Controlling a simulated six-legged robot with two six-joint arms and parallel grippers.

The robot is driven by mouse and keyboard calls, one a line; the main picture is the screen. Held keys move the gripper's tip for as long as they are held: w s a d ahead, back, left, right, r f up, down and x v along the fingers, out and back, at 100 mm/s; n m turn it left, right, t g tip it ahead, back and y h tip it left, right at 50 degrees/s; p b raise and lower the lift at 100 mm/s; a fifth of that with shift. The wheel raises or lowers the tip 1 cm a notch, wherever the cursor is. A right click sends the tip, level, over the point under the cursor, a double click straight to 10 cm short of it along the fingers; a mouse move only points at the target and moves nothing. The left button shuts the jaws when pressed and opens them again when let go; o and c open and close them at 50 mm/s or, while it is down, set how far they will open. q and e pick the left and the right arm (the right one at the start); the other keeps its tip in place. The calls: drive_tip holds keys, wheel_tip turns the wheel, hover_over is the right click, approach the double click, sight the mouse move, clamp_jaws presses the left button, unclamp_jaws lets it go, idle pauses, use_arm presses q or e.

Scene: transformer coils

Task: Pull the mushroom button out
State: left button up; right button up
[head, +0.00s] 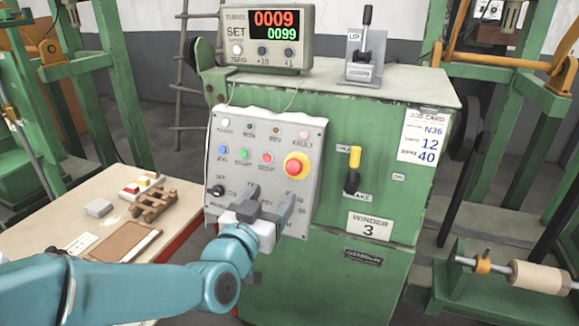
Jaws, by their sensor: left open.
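The mushroom button (295,167) is a red round cap on a yellow ring, at the right side of the grey control panel (310,132). The panel is on the front of the green winder cabinet (405,205). My left gripper (270,194) is in front of the panel's lower part, below and a little left of the button. Its two dark fingers are apart, with nothing seen between them. They do not overlap the button in the picture. The gripper hides some of the lower panel's labels and controls. My right gripper does not show.
A yellow-and-black brake lever (353,170) sticks out right of the panel. A turns counter (265,37) and a lever box (363,58) stand on the cabinet. At left, a bench (60,220) holds small blocks and a wooden piece. A spool (538,278) is at lower right.

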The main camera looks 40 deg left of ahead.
sight(292, 170)
use_arm(q)
drive_tip(key=p+x, duration=0.1)
drive_tip(key=x, duration=0.9)
drive_tip(key=shift+w+a+f, duration=0.15)
drive_tip(key=shift+w, duration=0.15)
